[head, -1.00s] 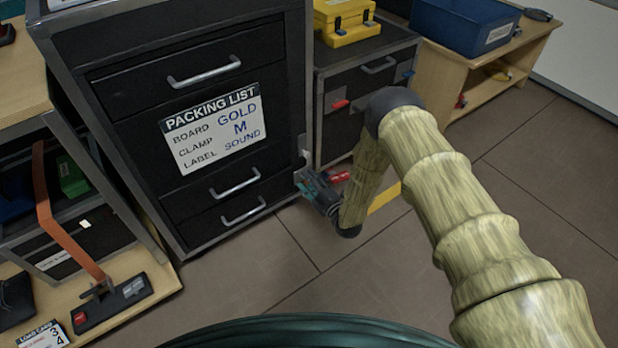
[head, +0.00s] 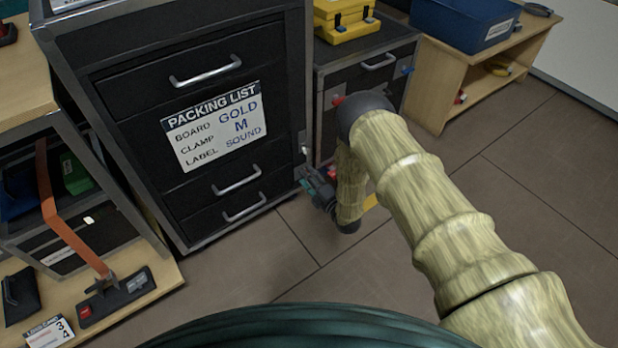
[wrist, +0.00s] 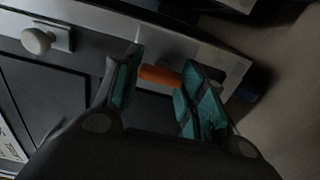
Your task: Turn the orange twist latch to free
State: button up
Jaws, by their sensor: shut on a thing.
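The orange twist latch (wrist: 160,76) shows in the wrist view as a short orange bar in front of the grey metal frame of the black drawer cabinet (head: 140,140). My gripper (wrist: 157,86) has its teal pads on either side of the latch and is shut on it. In the head view my gripper (head: 312,184) is at the cabinet's lower right front edge. The latch cannot be made out there, and the gripper and arm cover that spot.
A pale round knob (wrist: 37,40) on a plate sits on the frame beside the latch. A second black drawer unit (head: 345,75) with a yellow case (head: 345,28) on it stands behind my arm. Floor (head: 400,255) is clear in front.

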jog(key=shift+w+d, duration=0.1)
jog(key=o, duration=1)
jog(key=v, duration=1.2)
